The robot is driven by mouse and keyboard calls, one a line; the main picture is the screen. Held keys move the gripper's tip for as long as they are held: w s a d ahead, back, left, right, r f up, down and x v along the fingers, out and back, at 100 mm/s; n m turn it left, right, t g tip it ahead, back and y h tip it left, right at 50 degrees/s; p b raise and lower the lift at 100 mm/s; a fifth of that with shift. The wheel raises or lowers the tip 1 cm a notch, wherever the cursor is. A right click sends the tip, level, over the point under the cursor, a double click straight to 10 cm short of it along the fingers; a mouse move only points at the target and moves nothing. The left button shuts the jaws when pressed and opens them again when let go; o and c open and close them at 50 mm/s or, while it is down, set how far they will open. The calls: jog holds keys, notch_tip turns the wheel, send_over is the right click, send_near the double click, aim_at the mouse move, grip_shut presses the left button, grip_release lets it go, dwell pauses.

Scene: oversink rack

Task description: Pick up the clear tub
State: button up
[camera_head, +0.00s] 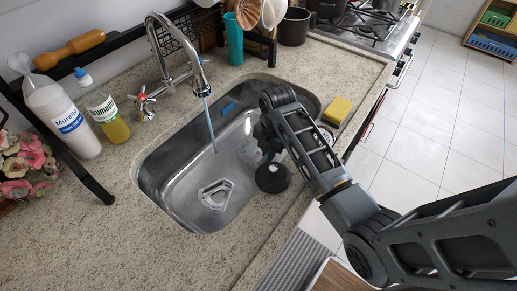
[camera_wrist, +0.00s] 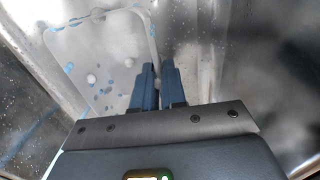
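The clear tub (camera_wrist: 100,50) shows in the wrist view as a see-through, round-cornered shape with blue spots and drops. It lies inside the steel sink (camera_head: 160,190). My gripper (camera_wrist: 157,66) reaches down into the sink, its two blue fingers close together with a narrow gap. The tub's right edge runs into that gap, so the fingers look shut on its wall. In the head view a pale see-through patch of the tub (camera_head: 250,152) shows in the sink, partly behind my arm, and the fingers are hidden.
A faucet (camera_head: 178,62) stands at the sink's back, its blue water stream falling inside. A triangular grey piece (camera_head: 215,193) lies on the sink floor. A yellow sponge (camera_head: 337,111) sits on the right rim. Bottles (camera_head: 62,118) stand left. The front counter strip is clear.

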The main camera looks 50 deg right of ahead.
grip_shut()
jog(key=shift+r, duration=0.15)
